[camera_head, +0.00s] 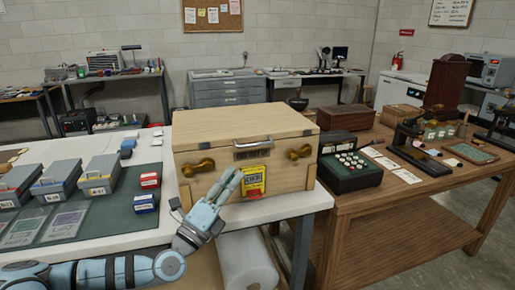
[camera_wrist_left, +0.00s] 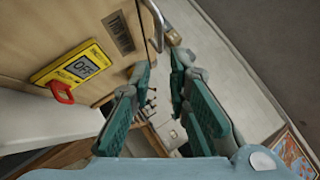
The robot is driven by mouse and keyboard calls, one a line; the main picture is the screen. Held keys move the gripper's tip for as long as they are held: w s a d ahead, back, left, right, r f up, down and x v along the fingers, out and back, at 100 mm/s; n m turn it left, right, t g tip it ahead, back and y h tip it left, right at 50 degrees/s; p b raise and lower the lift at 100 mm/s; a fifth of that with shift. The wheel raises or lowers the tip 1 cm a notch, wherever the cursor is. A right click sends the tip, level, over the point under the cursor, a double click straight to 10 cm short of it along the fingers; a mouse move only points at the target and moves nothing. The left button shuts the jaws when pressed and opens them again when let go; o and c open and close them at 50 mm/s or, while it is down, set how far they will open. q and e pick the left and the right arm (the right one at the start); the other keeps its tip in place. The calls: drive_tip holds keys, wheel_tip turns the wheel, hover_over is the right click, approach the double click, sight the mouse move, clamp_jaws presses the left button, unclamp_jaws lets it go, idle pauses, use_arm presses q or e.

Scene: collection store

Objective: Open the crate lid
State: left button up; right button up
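The wooden crate (camera_head: 215,182) stands on the white table, with its lid (camera_head: 240,125) down. A metal handle (camera_head: 252,143) is on the front; it also shows at the top of the left wrist view (camera_wrist_left: 155,22). Brass latches sit left (camera_head: 198,167) and right (camera_head: 299,152) of it; I cannot tell whether they are fastened. A yellow gauge (camera_head: 253,181) with a red tab is on the front, also in the left wrist view (camera_wrist_left: 72,65). My left gripper (camera_head: 228,180) is in front of the crate, below the handle, open and empty. My right gripper is out of view.
Grey and blue boxes (camera_head: 57,178) and small red and blue boxes (camera_head: 146,203) lie on the mat left of the crate. A dark keyed machine (camera_head: 350,170) stands close on its right, on a wooden table (camera_head: 400,195). A plastic roll (camera_head: 247,262) stands below.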

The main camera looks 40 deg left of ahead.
sight(257, 144)
use_arm(q)
drive_tip(key=p+x, duration=0.3)
drive_tip(key=x, duration=0.9)
drive_tip(key=shift+w+r, duration=0.25)
drive_tip(key=shift+w, duration=0.1)
drive_tip(key=shift+w+f, duration=0.1)
drive_tip(key=shift+w, duration=0.05)
clamp_jaws()
